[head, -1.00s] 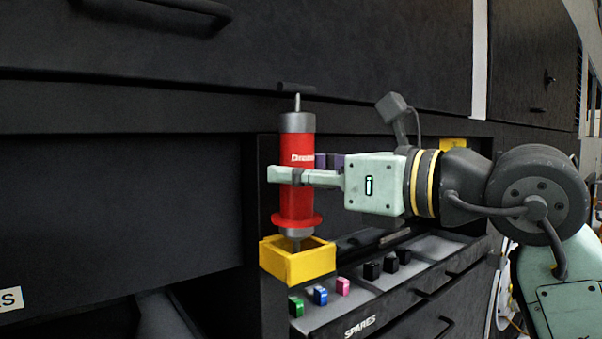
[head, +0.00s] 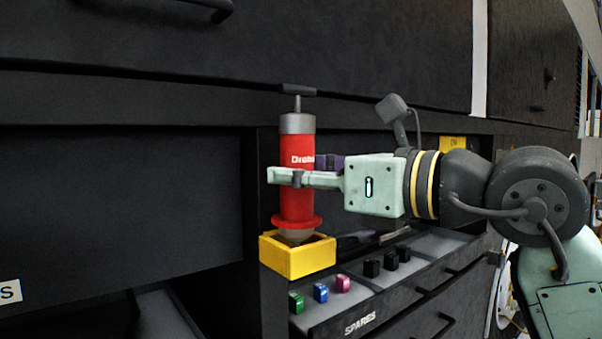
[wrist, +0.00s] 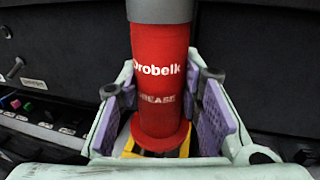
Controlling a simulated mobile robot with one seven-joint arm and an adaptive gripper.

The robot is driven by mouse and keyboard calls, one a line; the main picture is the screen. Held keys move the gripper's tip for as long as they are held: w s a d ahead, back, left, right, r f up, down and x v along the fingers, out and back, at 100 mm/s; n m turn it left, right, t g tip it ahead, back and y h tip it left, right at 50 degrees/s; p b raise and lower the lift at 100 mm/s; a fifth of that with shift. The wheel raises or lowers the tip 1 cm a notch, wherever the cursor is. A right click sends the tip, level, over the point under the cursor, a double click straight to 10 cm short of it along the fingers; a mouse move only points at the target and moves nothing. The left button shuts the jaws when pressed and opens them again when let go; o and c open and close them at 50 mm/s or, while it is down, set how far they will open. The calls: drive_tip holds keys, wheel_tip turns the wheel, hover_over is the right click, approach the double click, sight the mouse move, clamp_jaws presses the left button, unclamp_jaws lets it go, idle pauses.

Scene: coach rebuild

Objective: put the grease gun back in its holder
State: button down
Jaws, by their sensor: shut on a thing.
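The grease gun (head: 298,205) is a red cylinder with a grey cap, a red flange and a T-handle on top. It stands upright, with its grey nose down inside the yellow square holder (head: 297,261). The flange sits just above the holder's rim; the tip is hidden inside. My gripper (head: 285,177) is shut around the red barrel from the right. The wrist view shows the barrel (wrist: 160,75) between the purple-padded fingers (wrist: 165,115), with yellow of the holder (wrist: 186,145) showing below the flange.
A grey shelf marked SPARES (head: 360,325) lies right of the holder, with green, blue, pink and black small blocks (head: 320,293) on it. A dark cabinet (head: 120,190) fills the left, and a dark overhanging panel runs above the handle.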

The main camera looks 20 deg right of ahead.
drive_tip(key=shift+f+b, duration=0.55)
drive_tip(key=shift+f, duration=0.15)
drive_tip(key=c, duration=1.1)
unclamp_jaws()
drive_tip(key=shift+o, duration=0.2)
drive_tip(key=v, duration=1.2)
